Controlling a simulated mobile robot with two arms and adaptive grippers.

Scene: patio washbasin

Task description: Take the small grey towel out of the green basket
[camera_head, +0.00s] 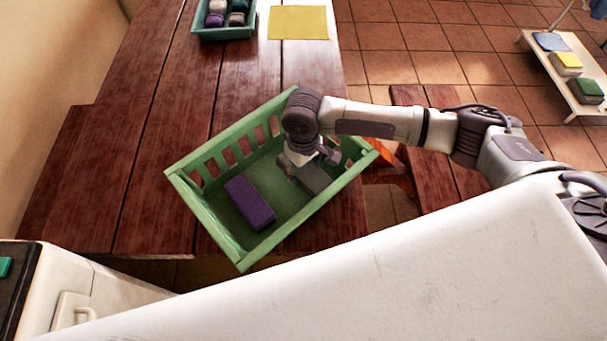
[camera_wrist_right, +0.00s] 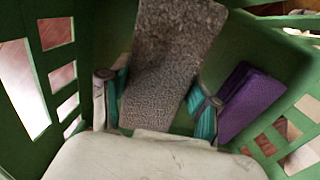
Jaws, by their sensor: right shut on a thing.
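The green basket (camera_head: 213,223) stands tilted in angle to the planks on the wooden table, with slatted sides. The small grey towel (camera_head: 315,179) is a folded block inside it, toward the right end. My right gripper (camera_head: 308,166) reaches down into the basket and is shut on the grey towel. In the right wrist view the towel (camera_wrist_right: 172,50) lies between the two teal-padded fingers (camera_wrist_right: 160,100). A purple folded towel (camera_head: 249,202) lies in the left part of the basket, apart from the grey one. My left gripper is not in view.
The basket walls surround my right gripper closely. A teal tray (camera_head: 225,32) with several rolled items and a yellow cloth (camera_head: 298,22) lie at the table's far end. A low rack (camera_head: 560,82) with folded cloths stands at the far right. The table's middle is clear.

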